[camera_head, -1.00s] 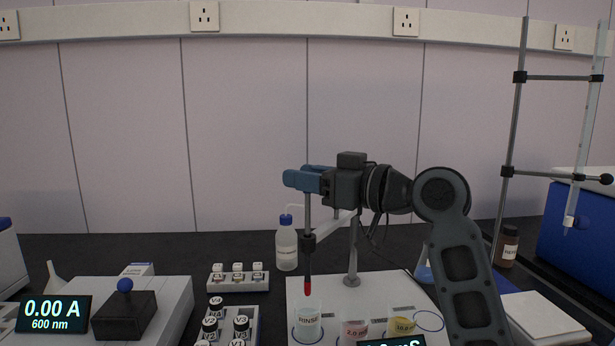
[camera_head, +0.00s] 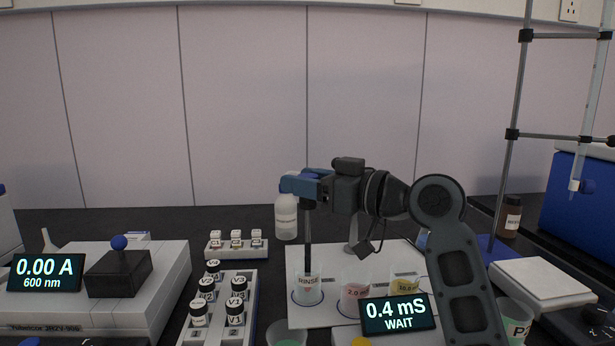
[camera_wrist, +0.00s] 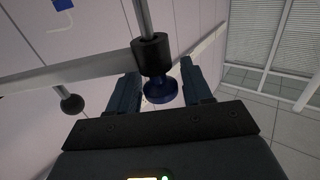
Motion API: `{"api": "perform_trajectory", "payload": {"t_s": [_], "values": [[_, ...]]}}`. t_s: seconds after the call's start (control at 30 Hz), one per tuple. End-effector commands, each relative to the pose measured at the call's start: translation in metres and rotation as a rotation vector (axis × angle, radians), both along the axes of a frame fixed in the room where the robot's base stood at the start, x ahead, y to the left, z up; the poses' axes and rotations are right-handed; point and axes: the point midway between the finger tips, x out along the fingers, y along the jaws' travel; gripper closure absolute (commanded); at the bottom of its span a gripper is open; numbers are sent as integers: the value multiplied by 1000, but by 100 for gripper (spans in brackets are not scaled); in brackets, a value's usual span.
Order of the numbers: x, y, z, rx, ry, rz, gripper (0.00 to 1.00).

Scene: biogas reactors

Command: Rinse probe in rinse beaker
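My gripper (camera_head: 300,188) is shut on the blue knob at the top of the conductivity probe (camera_head: 308,240). In the wrist view the knob (camera_wrist: 162,90) sits between the blue fingers, with a black collar and a grey rod beyond it. The probe hangs upright, its lower end inside the rinse beaker (camera_head: 307,297), which stands on the white base plate. The red tip shows only faintly through the beaker, behind its label. The meter display (camera_head: 398,315) reads 0.4 mS, WAIT.
The 2.0 beaker (camera_head: 355,292) and another standard beaker (camera_head: 405,286) stand to the right. A wash bottle (camera_head: 286,218) stands behind. A vial rack (camera_head: 252,300) and the spectrophotometer (camera_head: 170,290) lie left. A balance (camera_head: 540,285) and burette stand (camera_head: 513,130) are right.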

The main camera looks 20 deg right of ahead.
Motion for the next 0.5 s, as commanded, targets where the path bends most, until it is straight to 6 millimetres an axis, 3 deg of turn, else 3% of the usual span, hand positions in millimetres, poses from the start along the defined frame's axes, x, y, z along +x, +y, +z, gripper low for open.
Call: {"api": "perform_trajectory", "payload": {"t_s": [0.1, 0.37, 0.5], "values": [[0, 0, 2, 0, -4, -1, 39], [-2, -2, 4, 0, -8, -2, 39], [-13, -10, 4, 1, -10, -4, 39]]}}
